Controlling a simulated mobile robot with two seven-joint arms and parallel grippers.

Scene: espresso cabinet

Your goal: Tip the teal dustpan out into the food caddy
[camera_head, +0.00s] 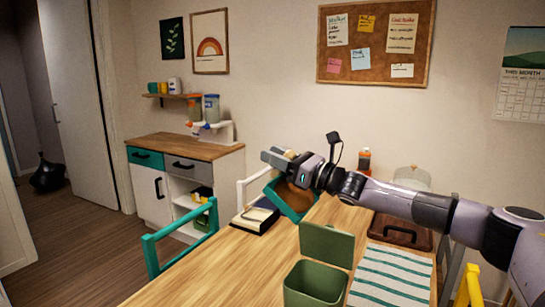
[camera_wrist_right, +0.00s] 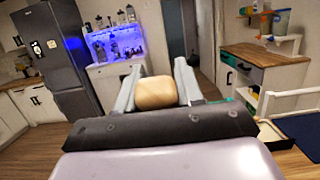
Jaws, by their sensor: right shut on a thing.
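The teal dustpan (camera_head: 297,214) hangs tilted above the table in the head view, with a brown area inside its teal rim. I cannot tell whether the brown is loose contents. My right gripper (camera_head: 281,158) is above the dustpan and shut on its pale tan handle, whose rounded end (camera_wrist_right: 156,92) shows between the fingers in the right wrist view. The green food caddy (camera_head: 315,284) stands open at the table's front, its lid (camera_head: 327,243) raised at the back. The dustpan is apart from the caddy, behind it and slightly left. My left gripper is out of view.
A striped towel (camera_head: 392,276) lies right of the caddy. A brown tray (camera_head: 400,231) and an orange-brown bottle (camera_head: 364,161) are farther back. A dark book-like item (camera_head: 256,217) lies at the table's left edge, near a teal chair (camera_head: 180,234). The wooden tabletop left of the caddy is clear.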

